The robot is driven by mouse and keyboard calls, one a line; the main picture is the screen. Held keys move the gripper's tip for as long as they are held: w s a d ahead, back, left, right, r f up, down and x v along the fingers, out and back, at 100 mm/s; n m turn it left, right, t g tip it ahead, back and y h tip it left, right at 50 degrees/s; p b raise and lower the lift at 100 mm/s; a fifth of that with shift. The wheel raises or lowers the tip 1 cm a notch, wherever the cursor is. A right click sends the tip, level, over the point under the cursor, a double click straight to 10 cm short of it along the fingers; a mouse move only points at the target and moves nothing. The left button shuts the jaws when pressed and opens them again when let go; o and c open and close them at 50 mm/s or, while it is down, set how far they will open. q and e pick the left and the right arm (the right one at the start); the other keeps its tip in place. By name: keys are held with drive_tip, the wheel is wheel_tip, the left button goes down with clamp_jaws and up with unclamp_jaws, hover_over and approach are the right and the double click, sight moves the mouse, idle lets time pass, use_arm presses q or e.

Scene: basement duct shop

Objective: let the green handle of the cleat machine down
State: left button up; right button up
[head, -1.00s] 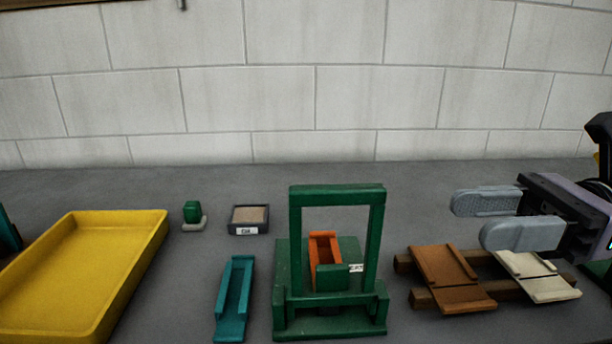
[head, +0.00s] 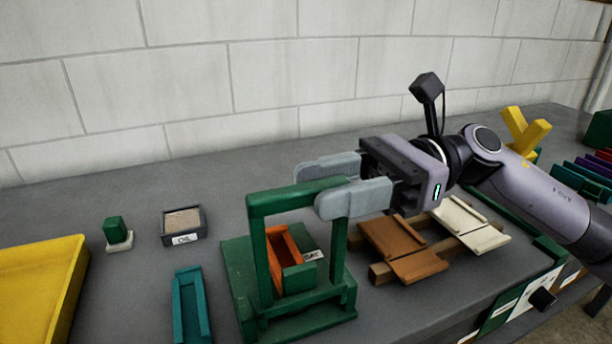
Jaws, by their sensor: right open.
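The green cleat machine (head: 243,290) stands on the grey bench. Its green handle (head: 275,202) is an upright frame with a raised crossbar. An orange channel piece (head: 277,262) sits inside the machine, by a small white label. My right gripper (head: 311,190) is open at the right end of the crossbar. One finger shows behind the bar and the other in front, covering that end. I cannot tell whether either finger touches it. My left gripper is out of view.
Left of the machine are a teal channel (head: 190,308), a labelled tray (head: 183,224), a green block (head: 114,232) and a yellow tray (head: 38,290). On the right, brown (head: 403,248) and cream (head: 468,226) pieces lie on wooden rails beneath my gripper.

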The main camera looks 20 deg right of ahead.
drive_tip(key=shift+a+r, duration=0.1)
drive_tip(key=shift+a, duration=1.2)
